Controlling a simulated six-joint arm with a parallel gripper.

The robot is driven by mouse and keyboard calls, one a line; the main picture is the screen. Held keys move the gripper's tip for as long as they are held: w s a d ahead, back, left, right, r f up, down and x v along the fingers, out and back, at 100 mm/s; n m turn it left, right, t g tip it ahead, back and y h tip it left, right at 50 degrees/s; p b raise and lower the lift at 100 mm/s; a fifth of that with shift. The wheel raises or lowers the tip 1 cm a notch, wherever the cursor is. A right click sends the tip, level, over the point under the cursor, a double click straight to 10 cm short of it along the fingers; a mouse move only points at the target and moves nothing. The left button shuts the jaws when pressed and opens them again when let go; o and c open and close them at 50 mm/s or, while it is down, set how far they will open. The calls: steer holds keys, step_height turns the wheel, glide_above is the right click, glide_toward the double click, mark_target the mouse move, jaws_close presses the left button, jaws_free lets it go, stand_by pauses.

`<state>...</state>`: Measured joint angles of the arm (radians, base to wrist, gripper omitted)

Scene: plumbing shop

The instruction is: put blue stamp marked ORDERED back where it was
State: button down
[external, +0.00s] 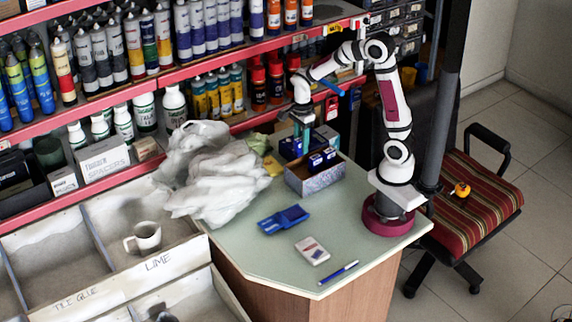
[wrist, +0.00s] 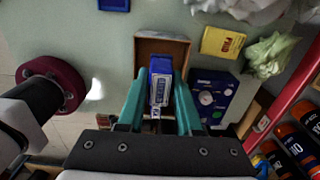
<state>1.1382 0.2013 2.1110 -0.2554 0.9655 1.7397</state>
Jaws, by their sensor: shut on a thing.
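My gripper (wrist: 160,88), with teal fingers, is shut on a blue stamp (wrist: 160,86) with a pale label; its lettering is too small to read. In the wrist view the stamp shows against the inside of an open cardboard box (wrist: 178,47). In the external view my gripper (external: 303,138) points down at the back edge of this box (external: 318,183). Dark blue blocks (external: 322,158) show in the box there. I cannot tell which of them is the held stamp, or whether it touches the box floor.
A blue case with dials (wrist: 212,96) stands close beside the box. A yellow pad (wrist: 221,42) and crumpled plastic bags (external: 215,170) lie nearby. A blue ink pad (external: 283,219), a white packet (external: 312,250) and a pen (external: 338,272) lie in front. Shelves of bottles stand behind.

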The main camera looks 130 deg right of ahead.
steer(key=f, duration=1)
steer(key=shift+s+d, duration=0.15)
steer(key=shift+s, duration=0.15)
steer(key=c, duration=0.6)
jaws_free()
